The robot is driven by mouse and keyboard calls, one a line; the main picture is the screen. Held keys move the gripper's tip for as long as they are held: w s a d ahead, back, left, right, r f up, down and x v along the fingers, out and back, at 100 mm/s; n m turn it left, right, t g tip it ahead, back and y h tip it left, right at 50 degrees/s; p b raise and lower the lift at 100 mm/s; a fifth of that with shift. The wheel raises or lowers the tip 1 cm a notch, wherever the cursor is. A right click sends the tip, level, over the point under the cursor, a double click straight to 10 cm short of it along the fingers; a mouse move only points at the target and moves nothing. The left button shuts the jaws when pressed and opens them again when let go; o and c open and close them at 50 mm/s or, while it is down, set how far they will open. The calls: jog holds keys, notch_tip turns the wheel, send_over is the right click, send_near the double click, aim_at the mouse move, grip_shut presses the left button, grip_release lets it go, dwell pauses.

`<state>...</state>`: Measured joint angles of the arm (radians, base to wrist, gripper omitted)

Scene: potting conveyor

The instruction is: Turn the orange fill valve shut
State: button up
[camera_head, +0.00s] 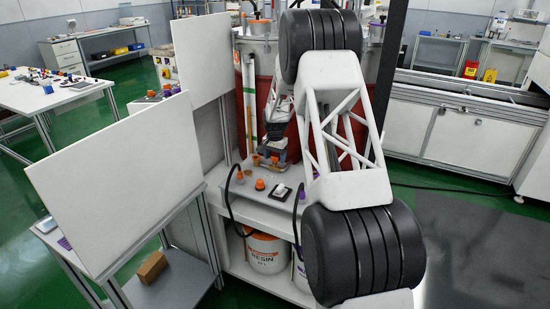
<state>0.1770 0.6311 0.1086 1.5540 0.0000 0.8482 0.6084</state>
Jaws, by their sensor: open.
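My gripper (273,152) is small in the view, pointing down over the back of the white bench, and its jaws are open. Small orange-brown parts show right at and below its fingers, too small to tell apart. An orange cap-like piece (260,184) sits on the bench in front of the gripper, apart from it. Another small orange and purple fitting (240,175) stands at the left, by a black hose. I cannot tell for sure which orange part is the fill valve. My arm covers the right part of the bench.
A small black-and-white item (280,192) lies on the bench. Black hoses (227,200) run down toward white resin buckets (266,253) on the lower shelf. White panels (120,180) stand close on the left. A large red drum (262,110) rises behind the gripper.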

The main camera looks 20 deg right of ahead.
jog(key=shift+f, duration=0.15)
jog(key=c, duration=0.9)
